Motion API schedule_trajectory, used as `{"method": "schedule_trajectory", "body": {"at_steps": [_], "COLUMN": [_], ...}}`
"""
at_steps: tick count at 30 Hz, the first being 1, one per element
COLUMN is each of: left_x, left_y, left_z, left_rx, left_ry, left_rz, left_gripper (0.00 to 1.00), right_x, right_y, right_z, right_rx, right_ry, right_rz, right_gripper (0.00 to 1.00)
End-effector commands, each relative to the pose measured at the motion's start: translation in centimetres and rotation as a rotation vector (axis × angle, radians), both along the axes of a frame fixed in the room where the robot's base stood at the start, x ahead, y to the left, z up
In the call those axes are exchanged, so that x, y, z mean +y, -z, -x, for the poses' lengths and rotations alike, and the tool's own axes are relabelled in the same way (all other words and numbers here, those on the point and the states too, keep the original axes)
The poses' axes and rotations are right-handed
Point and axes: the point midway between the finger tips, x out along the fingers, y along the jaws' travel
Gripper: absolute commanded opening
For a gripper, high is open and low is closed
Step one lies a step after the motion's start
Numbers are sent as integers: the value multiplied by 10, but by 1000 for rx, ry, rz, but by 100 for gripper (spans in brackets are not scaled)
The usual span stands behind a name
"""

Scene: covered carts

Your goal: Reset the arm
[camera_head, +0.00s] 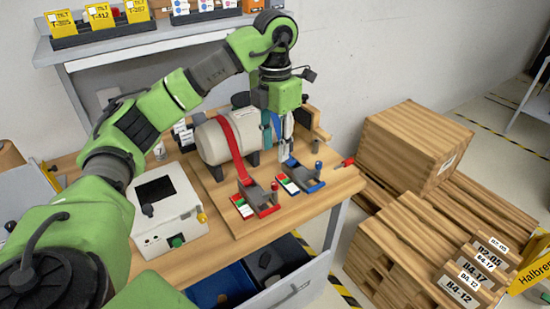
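My green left arm (160,105) comes in from the left and arches over the worktable, with its wrist bent down. My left gripper (284,150) points down at the right end of a pale cylinder (212,143), close to a teal strap. It is above and behind a blue ratchet buckle (303,179). Its fingertips are small and partly lost against the strap and buckle, so I cannot tell whether it is open or touching anything. A red strap (232,148) runs over the cylinder to a red ratchet buckle (257,196). My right gripper is not in view.
A white box with a dark screen (165,212) stands left of the cylinder on the wooden worktable (250,230). A grey shelf (150,42) with yellow cards is behind. Wooden crates (410,145) stand on the right. An open drawer (290,285) shows below the tabletop.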

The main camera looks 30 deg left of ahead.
Motion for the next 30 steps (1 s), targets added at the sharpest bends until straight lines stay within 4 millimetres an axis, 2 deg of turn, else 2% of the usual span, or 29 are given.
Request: {"method": "schedule_trajectory", "body": {"at_steps": [6,23,26,29,30], "left_x": [0,-3,-25,-74,-101], "left_y": [-9,-7,3,21,29], "left_z": [0,0,-4,-8,-9], "left_rx": [0,-1,-13,-42,-57], "left_ry": [-2,4,43,117,151], "left_rz": [0,8,64,197,273], "left_gripper": [31,31,31,31,31], "right_x": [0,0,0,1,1], "right_y": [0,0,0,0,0], "right_z": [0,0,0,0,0], "right_rx": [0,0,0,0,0], "right_ry": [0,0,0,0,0], "right_rz": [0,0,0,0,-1], "right_gripper": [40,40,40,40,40]}}
